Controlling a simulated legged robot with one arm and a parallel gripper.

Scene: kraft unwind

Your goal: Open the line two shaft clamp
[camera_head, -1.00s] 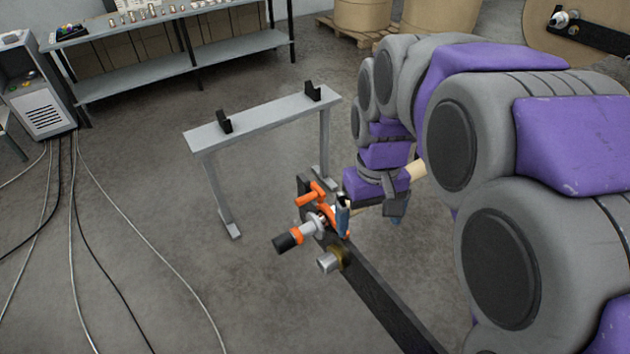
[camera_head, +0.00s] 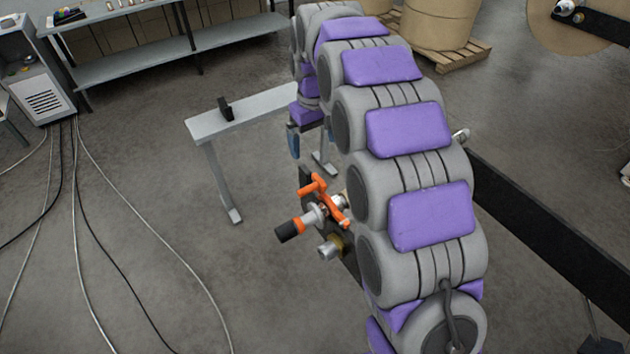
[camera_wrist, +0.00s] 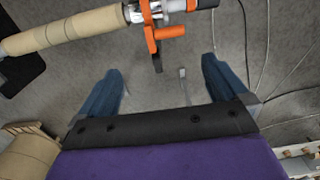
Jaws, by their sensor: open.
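The orange shaft clamp (camera_head: 334,203) sits on the dark arm of the unwind stand, around a metal shaft end with a black knob (camera_head: 288,231). In the wrist view the clamp's orange handle (camera_wrist: 170,32) is at the top, sticking out to the right, with a dark-tipped lever below it. Whether the clamp is open or closed I cannot tell. My gripper (camera_wrist: 161,88) is open and empty, its two blue fingers wide apart over floor. It is apart from the clamp. In the head view it is behind the clamp, partly hidden by my arm.
A brown core (camera_wrist: 70,33) runs along the shaft in the wrist view. A grey stand (camera_head: 240,113) with a black cradle is behind the clamp. A metal shelf (camera_head: 150,62) and a control cabinet (camera_head: 30,70) stand further back. Cables lie on the left floor; the floor between is clear.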

